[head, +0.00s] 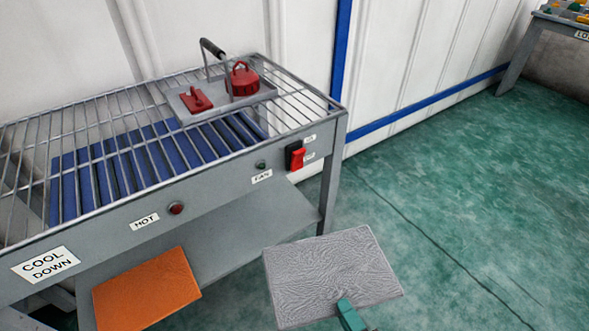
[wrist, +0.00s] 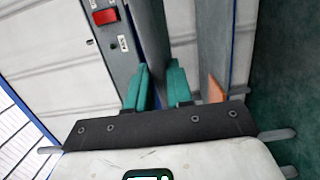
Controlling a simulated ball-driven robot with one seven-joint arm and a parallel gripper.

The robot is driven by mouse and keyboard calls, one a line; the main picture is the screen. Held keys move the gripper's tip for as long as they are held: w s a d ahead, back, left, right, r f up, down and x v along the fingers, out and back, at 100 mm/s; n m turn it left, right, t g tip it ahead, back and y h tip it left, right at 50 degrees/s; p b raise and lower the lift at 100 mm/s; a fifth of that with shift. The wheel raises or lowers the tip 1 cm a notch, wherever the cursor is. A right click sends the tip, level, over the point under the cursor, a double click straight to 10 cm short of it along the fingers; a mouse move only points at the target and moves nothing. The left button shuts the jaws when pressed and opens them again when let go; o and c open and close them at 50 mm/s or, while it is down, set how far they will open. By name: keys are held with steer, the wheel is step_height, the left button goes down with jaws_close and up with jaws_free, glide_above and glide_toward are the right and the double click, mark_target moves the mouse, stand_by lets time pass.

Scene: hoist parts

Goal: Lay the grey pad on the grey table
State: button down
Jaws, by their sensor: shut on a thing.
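The grey pad (head: 330,272) is a flat, textured square, held by its near edge in front of the table's right end. My gripper (head: 350,314) has a teal finger at that edge. In the wrist view, my gripper's two teal fingers (wrist: 159,86) are shut on a thin grey slab, seemingly the grey pad (wrist: 149,40) edge-on. A grey table (head: 225,158) with a wire-rack top stands at the left, marked COOL DOWN, HOT and FAN. The pad is apart from the rack top, lower and to the right in the picture.
A grey tray (head: 186,112) with a handle holds red parts (head: 243,80) on the rack's back right. Blue slats lie under the rack. An orange pad (head: 146,291) is low at the table's front. A red switch (head: 296,157) sits on the front panel. Green floor is clear at right.

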steer(key=w+d+r+m+h+p, duration=0.1)
steer(key=d+r+h+p, duration=0.1)
steer(key=r+p, duration=0.1)
steer(key=w+d+r+m+t+h+p, duration=0.1)
steer(key=d+r+m+h+p, duration=0.1)
steer(key=p, duration=0.3)
steer(key=w+d+r+m+h+p, duration=0.1)
steer(key=d+r+h+p, duration=0.2)
steer(key=r, duration=0.1)
steer(key=shift+w+d+r+m+t+p, duration=0.2)
steer(key=shift+d+r+m+t+p, duration=0.1)
steer(key=shift+d+r+p, duration=0.1)
steer(key=shift+w+d+r+h+p, duration=0.25)
steer(key=shift+d+h+p, duration=0.05)
steer(key=shift+d+p, duration=0.05)
